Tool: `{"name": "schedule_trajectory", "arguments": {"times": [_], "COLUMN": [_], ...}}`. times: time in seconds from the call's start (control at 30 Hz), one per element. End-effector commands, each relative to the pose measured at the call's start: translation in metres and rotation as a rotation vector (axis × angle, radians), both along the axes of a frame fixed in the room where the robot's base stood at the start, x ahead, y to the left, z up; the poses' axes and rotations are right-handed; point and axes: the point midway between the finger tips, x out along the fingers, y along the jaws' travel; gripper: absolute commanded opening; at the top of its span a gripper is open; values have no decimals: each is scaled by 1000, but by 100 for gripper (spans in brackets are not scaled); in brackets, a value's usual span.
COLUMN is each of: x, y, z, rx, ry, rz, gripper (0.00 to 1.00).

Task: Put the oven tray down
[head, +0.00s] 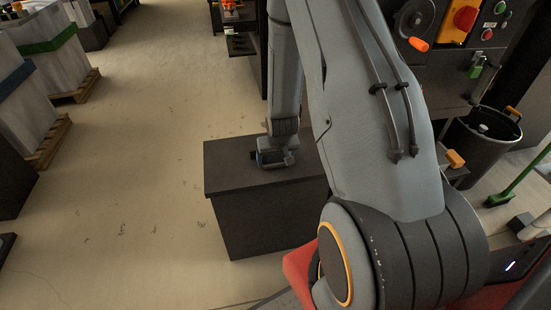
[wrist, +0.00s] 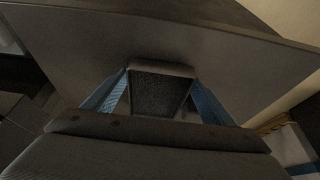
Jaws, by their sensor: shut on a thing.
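My gripper (head: 270,160) is low over the top of a dark box-shaped stand (head: 228,172), near the middle of that top. In the wrist view its two blue fingers (wrist: 160,98) are shut on a small dark piece with a textured face and a smooth grey rim, which I take to be the oven tray (wrist: 160,95). The flat dark top fills much of the wrist view behind it. In the head view the tray is hidden by the gripper or too small to tell. I cannot tell whether it touches the top.
Pale wrapped stacks on pallets (head: 45,140) stand at the left. A machine panel with a red knob (head: 466,18) and a black bin (head: 480,140) are at the right. A dark shelf rack (head: 242,45) stands behind the stand. The floor (head: 130,150) left of the stand is clear.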

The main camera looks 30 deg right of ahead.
Motion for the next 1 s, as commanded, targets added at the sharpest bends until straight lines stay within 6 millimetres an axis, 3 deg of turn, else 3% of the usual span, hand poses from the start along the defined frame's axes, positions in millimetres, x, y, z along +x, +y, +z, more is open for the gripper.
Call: {"name": "schedule_trajectory", "arguments": {"times": [0.4,0.43,0.53,0.83,1.0], "x": [0,0,0,0,-3], "y": [0,0,0,0,1], "z": [-6,-6,-5,-4,6], "rx": [0,0,0,0,0], "ry": [0,1,0,0,-1], "rz": [0,0,0,0,0], "gripper": [52,79,96,96,96]}}
